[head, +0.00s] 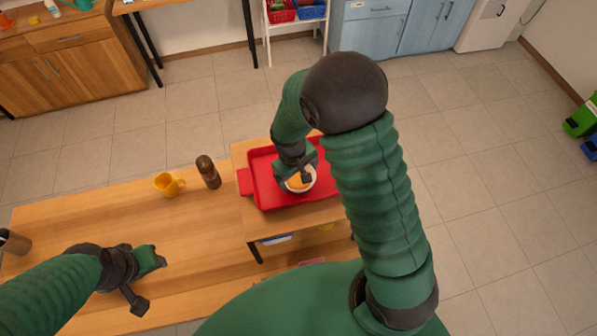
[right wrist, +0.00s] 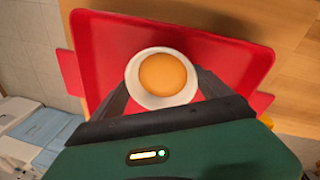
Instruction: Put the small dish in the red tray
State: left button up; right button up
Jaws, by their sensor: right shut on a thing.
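The small dish (head: 311,184) is white and round with an orange filling. It also shows in the right wrist view (right wrist: 162,78), upright, with red tray surface around it. My right gripper (head: 298,182) is shut on the dish, a finger on either side, and partly covers it in the head view. The dish is within the outline of the red tray (head: 262,172); I cannot tell whether it touches the tray floor. The tray lies on a raised wooden stand. My left gripper (head: 146,282) is open and empty above the table at lower left.
A yellow mug (head: 168,185) and a brown pepper mill (head: 208,172) stand on the wooden table (head: 100,215) left of the tray. A dark cylinder (head: 14,241) stands at the far left edge. The tray's left part is empty.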

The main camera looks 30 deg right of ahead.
jog(key=shift+w+f, duration=0.25)
jog(key=shift+f, duration=0.05)
pick_arm(q)
jog(key=shift+w, duration=0.25)
pick_arm(e)
jog(key=o, duration=1.1)
jog(key=shift+s, duration=0.15)
pick_arm(q)
jog(key=shift+s, duration=0.2)
pick_arm(e)
jog(key=shift+o, duration=1)
